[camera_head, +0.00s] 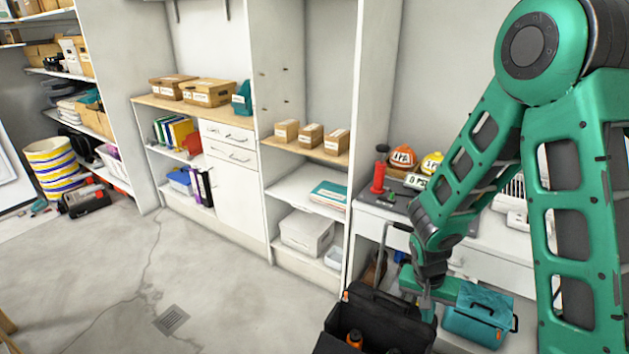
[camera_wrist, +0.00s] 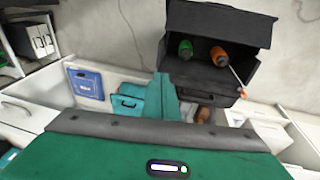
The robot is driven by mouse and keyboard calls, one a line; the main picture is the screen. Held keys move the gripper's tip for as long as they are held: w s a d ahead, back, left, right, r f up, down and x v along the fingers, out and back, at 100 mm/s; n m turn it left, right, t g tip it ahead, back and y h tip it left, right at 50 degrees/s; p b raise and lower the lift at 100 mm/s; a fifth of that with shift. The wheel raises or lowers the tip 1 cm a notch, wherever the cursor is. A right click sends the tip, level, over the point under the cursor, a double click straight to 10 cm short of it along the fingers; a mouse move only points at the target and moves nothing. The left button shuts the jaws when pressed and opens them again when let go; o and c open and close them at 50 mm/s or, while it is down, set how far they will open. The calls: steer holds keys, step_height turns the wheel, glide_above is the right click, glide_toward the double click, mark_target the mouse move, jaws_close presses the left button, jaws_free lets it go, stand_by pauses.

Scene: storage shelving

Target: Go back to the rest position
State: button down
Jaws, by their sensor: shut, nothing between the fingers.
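My gripper (camera_head: 427,312) hangs at the end of my green arm at the lower right of the head view. Its fingers are shut with nothing between them, just above and beside the right part of an open black toolbox (camera_head: 398,318). In the wrist view my shut green fingers (camera_wrist: 164,92) point up the picture toward the black toolbox (camera_wrist: 225,22). Inside that box lie a green-handled tool (camera_wrist: 185,49) and an orange-handled screwdriver (camera_wrist: 219,55).
A teal case (camera_head: 480,315) stands right of my gripper. A white workbench (camera_head: 385,213) holds hard hats (camera_head: 402,157) and a red object (camera_head: 378,178). Shelving with cardboard boxes (camera_head: 208,92) lines the wall. The concrete floor (camera_head: 120,250) at left is mostly clear.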

steer(key=s+d+r, duration=0.3)
steer(key=d+r, duration=0.3)
steer(key=r, duration=0.3)
steer(key=s+d+r+y, duration=0.1)
steer(key=s+d+r, duration=0.2)
steer(key=s+r, duration=0.4)
steer(key=s+d+r+y, duration=0.1)
steer(key=s+d+r, duration=0.2)
steer(key=s+r, duration=0.5)
steer(key=s, duration=0.4)
steer(key=shift+s+d+g+y, duration=0.2)
steer(key=shift+g+y, duration=0.1)
steer(key=shift+g, duration=0.1)
steer(key=shift+s, duration=0.1)
